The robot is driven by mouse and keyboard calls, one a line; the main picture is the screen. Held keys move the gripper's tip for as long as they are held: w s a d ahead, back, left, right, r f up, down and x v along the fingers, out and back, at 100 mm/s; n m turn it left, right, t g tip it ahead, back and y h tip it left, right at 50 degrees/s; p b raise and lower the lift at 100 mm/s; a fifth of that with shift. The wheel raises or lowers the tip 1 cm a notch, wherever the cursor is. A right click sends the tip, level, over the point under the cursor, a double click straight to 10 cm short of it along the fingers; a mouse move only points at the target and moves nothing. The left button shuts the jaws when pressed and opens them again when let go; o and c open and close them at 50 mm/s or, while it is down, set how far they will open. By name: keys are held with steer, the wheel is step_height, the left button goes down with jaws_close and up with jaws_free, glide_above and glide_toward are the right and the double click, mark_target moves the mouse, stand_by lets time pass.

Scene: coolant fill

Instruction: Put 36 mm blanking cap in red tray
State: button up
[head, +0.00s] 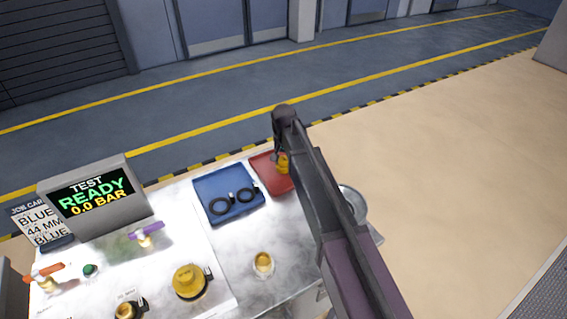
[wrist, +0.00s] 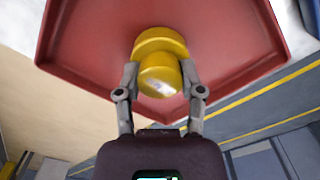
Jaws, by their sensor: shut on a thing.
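The yellow blanking cap (wrist: 160,50) is between the fingers of my gripper (wrist: 160,85) in the wrist view. My gripper is shut on it. The red tray (wrist: 75,35) lies behind the cap in the wrist view, and the cap shows against its floor. In the head view the red tray (head: 264,163) is at the back right of the table, partly hidden by my arm. The cap (head: 283,163) shows there over the tray. I cannot tell whether the cap touches the tray floor. Its size marking is not readable.
A blue tray (head: 240,209) with black rings stands left of the red tray. A large yellow cap (head: 188,281) and a small yellow fitting (head: 263,261) are nearer on the table. A test display (head: 95,198) and a job card (head: 40,220) stand at the left.

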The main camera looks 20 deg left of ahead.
mark_target(284, 159)
steer(key=shift+f, duration=0.25)
steer(key=o, duration=1.1)
steer(key=shift+r, duration=0.1)
steer(key=shift+c, duration=0.2)
steer(key=shift+r, duration=0.1)
step_height(284, 159, up, 12)
steer(key=p, duration=1.2)
steer(key=s+d, duration=0.2)
steer(key=d, duration=1)
steer(key=s+d, duration=0.2)
steer(key=d, duration=0.9)
steer(key=s+d, duration=0.6)
steer(key=d, duration=0.4)
steer(key=s+d+m, duration=0.1)
steer(key=s+d, duration=0.6)
steer(key=d, duration=0.3)
steer(key=shift+d, duration=0.15)
